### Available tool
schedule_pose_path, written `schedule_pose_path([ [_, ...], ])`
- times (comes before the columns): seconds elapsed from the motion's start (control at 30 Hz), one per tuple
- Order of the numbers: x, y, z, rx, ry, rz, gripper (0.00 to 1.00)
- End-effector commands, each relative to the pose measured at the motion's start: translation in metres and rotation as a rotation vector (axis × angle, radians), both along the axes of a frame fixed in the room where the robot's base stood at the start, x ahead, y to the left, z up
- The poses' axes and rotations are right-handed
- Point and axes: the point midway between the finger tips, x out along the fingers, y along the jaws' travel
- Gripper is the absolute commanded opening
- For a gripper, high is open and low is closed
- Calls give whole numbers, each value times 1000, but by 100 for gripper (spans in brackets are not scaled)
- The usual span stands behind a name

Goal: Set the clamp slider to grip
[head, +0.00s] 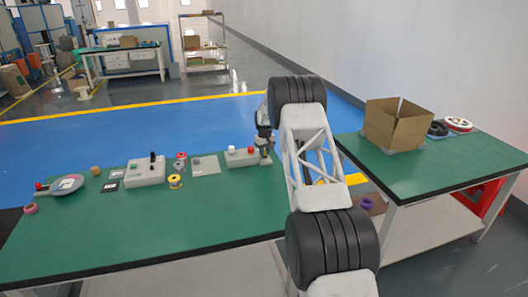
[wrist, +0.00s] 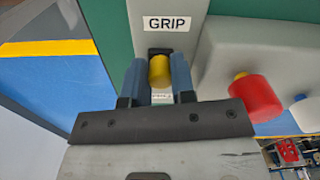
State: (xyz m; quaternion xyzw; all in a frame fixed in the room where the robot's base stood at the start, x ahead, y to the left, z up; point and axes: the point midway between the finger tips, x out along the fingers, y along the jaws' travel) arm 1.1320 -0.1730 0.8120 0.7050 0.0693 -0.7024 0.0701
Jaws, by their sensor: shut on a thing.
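In the wrist view, the clamp slider's yellow knob (wrist: 159,72) sits between the two blue fingers of my gripper (wrist: 160,76), which is shut on it. The knob is close to the GRIP label (wrist: 166,24), with a short dark strip of slot showing between them. A second label (wrist: 161,97) lies on the other side of the knob, mostly hidden and unreadable. In the head view, my gripper (head: 264,145) is down at the right end of the grey control box (head: 241,158) on the green table; the slider is hidden there.
In the wrist view, a red knob (wrist: 255,98) and a white knob (wrist: 306,112) stand right of my fingers. The table's front is clear. A cardboard box (head: 396,124) stands on the right table.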

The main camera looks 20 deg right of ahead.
Motion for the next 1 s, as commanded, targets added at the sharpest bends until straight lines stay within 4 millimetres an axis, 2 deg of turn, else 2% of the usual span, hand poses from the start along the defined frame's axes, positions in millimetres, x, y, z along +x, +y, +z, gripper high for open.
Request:
schedule_pose_path([
  [0.23, -2, 0, -2, 2, 7, 0, 0],
  [0.27, -3, 0, -2, 2, 7, 0, 27],
  [0.3, -2, 0, -2, 2, 7, 0, 33],
  [0.33, -2, 1, -2, 1, 7, 0, 35],
  [0.73, -1, 0, 3, 1, 4, 0, 35],
  [1.0, -1, 0, 28, 0, 3, 0, 35],
])
